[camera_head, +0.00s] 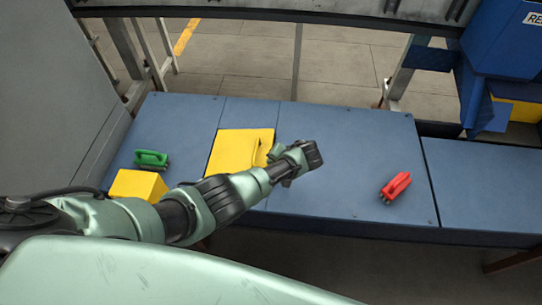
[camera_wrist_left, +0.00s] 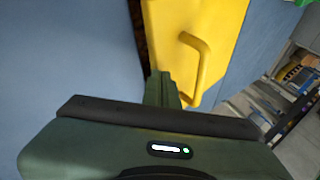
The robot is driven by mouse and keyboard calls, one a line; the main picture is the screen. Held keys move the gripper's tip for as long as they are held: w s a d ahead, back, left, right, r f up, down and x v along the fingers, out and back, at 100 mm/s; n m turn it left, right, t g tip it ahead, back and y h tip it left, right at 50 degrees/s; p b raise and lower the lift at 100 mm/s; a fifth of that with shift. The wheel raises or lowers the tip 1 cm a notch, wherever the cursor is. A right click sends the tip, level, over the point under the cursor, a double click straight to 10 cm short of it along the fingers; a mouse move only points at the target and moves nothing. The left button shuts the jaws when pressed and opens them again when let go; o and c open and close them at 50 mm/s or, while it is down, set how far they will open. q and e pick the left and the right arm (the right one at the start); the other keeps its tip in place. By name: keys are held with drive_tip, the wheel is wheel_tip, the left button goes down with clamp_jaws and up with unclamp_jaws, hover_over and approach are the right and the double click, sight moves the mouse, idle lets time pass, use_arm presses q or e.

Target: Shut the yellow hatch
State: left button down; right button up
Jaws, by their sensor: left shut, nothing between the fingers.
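The yellow hatch (camera_head: 228,150) is set in the blue bench top, left of the middle in the head view. It has a yellow loop handle (camera_wrist_left: 205,65), clear in the left wrist view. A dark gap shows along one edge of the hatch (camera_wrist_left: 165,25) there; how far the hatch stands open is hard to tell. My left gripper (camera_wrist_left: 163,88) is shut and empty, with its fingers at that edge near the handle. Whether they touch the hatch is unclear. In the head view my left gripper (camera_head: 279,153) is at the hatch's right side. My right gripper is not in view.
A yellow block (camera_head: 137,185) and a green brush-like tool (camera_head: 151,158) lie left of the hatch. A red brush-like tool (camera_head: 396,187) lies to the right. The blue bench top (camera_head: 350,145) between hatch and red tool is clear. A blue bin (camera_head: 505,45) stands back right.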

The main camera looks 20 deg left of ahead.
use_arm(q)
drive_tip(key=shift+d+f+b, duration=0.15)
drive_tip(key=shift+f+b, duration=0.3)
drive_tip(key=shift+f, duration=0.4)
